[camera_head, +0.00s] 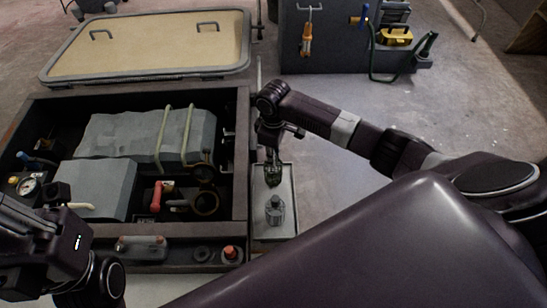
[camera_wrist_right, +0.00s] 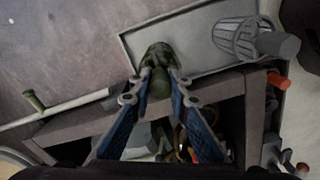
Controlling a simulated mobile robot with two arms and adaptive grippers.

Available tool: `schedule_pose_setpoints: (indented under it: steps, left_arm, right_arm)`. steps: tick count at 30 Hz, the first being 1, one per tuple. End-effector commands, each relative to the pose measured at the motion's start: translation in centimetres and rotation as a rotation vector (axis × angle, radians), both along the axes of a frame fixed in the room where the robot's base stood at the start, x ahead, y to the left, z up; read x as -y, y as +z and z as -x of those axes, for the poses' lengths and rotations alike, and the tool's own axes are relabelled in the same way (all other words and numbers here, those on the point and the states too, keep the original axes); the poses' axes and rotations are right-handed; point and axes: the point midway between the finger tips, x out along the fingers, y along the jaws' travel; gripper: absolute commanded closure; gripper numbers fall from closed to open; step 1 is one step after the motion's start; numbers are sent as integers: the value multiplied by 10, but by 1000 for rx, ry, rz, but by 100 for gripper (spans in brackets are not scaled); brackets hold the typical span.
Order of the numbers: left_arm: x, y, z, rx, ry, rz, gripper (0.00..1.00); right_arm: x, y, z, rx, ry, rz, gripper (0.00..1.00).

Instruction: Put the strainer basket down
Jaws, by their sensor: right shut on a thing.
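My right gripper (camera_head: 273,178) is above the shallow grey tray (camera_head: 289,170) beside the engine bay. In the right wrist view its blue-padded fingers (camera_wrist_right: 160,82) are closed on a dark green, mottled lump (camera_wrist_right: 158,54). The grey, ribbed strainer basket (camera_head: 275,212) is in the tray, apart from these fingers, nearer to my body. It also shows in the wrist view (camera_wrist_right: 236,38), with a thick grey knob at one end. My left arm is at the lower left; its fingertips do not show.
The open engine bay (camera_head: 241,150) lies left of the tray, with grey blocks, hoses and a red-handled part (camera_head: 157,195) inside. A hatch lid (camera_head: 150,45) lies behind it. A dark tool stand (camera_head: 335,45) is at the back.

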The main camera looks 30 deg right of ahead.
Motion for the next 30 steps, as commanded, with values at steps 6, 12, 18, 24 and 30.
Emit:
schedule_pose_setpoints:
  steps: [6,12,18,24,30]
  left_arm:
    - [0,1,0,-2,0,0,100]
    - [0,0,0,-3,-1,0,100]
    - [0,0,0,-3,-1,0,100]
    - [0,6,1,-1,-1,1,100]
    - [-2,8,3,-53,-2,5,100]
  right_arm:
    - [0,-2,0,-1,-1,1,100]
    - [0,-2,0,-1,-1,1,66]
    - [1,-2,0,-1,0,1,66]
    - [1,14,-1,1,0,1,66]
    - [1,57,-1,3,0,1,66]
